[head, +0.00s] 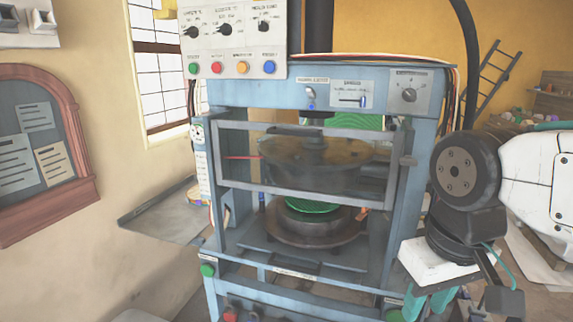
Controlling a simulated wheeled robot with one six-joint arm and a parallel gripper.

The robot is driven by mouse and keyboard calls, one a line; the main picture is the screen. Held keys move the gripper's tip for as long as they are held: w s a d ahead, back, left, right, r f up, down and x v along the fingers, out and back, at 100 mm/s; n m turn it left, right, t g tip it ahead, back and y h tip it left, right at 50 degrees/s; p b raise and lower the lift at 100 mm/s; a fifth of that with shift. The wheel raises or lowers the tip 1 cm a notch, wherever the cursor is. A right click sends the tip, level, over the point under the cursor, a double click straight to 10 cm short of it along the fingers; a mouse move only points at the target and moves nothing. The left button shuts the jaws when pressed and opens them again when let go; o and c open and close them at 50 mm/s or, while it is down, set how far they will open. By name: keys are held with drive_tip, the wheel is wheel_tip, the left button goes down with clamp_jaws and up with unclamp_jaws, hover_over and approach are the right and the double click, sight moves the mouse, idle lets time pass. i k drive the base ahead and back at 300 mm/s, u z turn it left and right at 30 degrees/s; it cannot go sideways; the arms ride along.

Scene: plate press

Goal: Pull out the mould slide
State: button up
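The blue press (413,150) stands in the middle of the head view. Inside it, a round dark lower mould (312,234) with a green disc (311,205) on it sits on a flat grey plate, which looks like the mould slide (262,250). The slide lies within the press frame, above a labelled front bar (296,273). The upper mould (310,160) hangs above, behind a framed clear guard (300,196). My gripper (432,304) is at the lower right, in front of the press's right post and apart from the slide. Its fingertips are partly hidden and near the bottom edge.
A control panel (233,40) with knobs and coloured buttons is at the top left of the press. A grey side tray (165,222) juts out at the left. Green (208,270) and red (230,316) buttons are on the lower front. A ladder (492,80) leans at the back right.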

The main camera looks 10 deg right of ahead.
sight(335, 238)
drive_tip(key=u, duration=0.05)
drive_tip(key=k, duration=1.1)
drive_tip(key=z, duration=0.6)
drive_tip(key=i, duration=1.4)
drive_tip(key=u, duration=0.6)
